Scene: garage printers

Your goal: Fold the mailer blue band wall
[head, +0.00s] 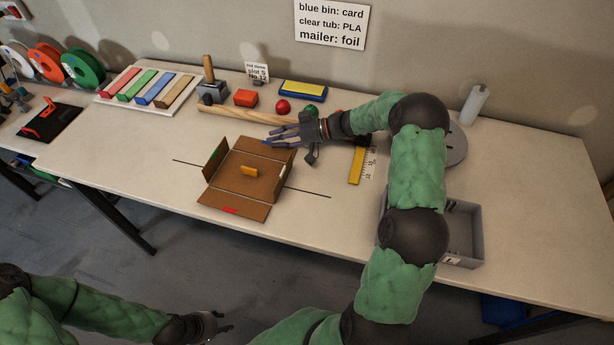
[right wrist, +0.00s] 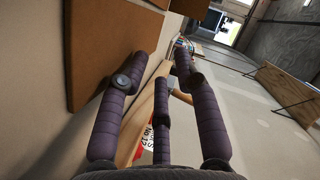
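The mailer (head: 229,193) is a brown cardboard box with hinged walls, lying open on the table with a small yellow-orange block (head: 249,171) in it. Its left wall (head: 215,157) stands up with a green mark, and its front wall (head: 231,205) lies outward with a red mark. My left gripper (head: 212,324) is empty, low before the table.
A wooden rod (head: 235,114), an orange block (head: 246,97) and a red ball (head: 283,106) lie behind the mailer. A yellow ruler (head: 356,165) lies right, then a grey bin (head: 462,235) partly behind my right arm.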

